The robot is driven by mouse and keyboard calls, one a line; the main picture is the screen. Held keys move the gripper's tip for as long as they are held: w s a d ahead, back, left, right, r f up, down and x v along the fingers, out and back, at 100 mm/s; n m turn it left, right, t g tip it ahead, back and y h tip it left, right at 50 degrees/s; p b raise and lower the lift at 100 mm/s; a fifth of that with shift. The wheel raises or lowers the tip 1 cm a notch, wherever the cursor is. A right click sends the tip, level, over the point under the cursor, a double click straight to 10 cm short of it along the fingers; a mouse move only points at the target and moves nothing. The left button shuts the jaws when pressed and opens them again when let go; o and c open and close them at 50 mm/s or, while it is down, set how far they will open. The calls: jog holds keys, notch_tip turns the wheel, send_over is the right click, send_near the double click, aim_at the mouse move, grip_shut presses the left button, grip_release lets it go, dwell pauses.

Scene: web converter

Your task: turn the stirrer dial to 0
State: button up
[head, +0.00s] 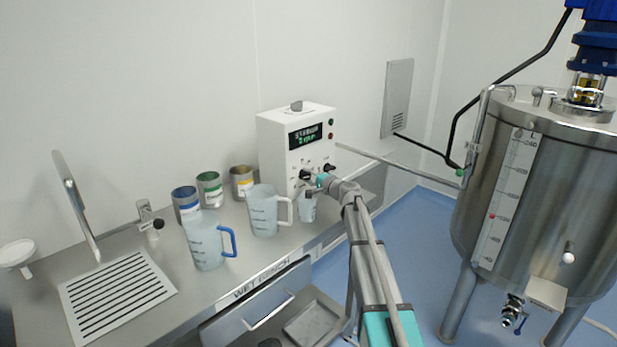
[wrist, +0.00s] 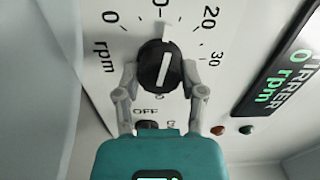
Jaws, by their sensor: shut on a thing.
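The stirrer dial (wrist: 160,66) is a round black knob with a white pointer line, on the white front of the control box (head: 283,160). In the wrist view the line runs nearly upright, tilted slightly right at the top. Scale marks 0, 20, 30 and "rpm" surround it; the top mark is partly cut off. My gripper (wrist: 160,82) is shut on the dial, one finger on each side. In the head view my gripper (head: 318,182) is at the box's lower front. The display (wrist: 285,75) reads 0 rpm.
A smaller black knob (wrist: 147,126) marked OFF lies under my gripper's palm in the wrist view. In the head view, a jug with a white handle (head: 264,211), a blue-handled jug (head: 205,243) and several tins stand on the steel bench (head: 225,275). A steel tank (head: 545,190) stands right.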

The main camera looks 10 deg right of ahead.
dwell(0.4)
jog(key=o, duration=1.1)
jog(key=shift+o, duration=0.2)
jog(key=shift+m, duration=0.3)
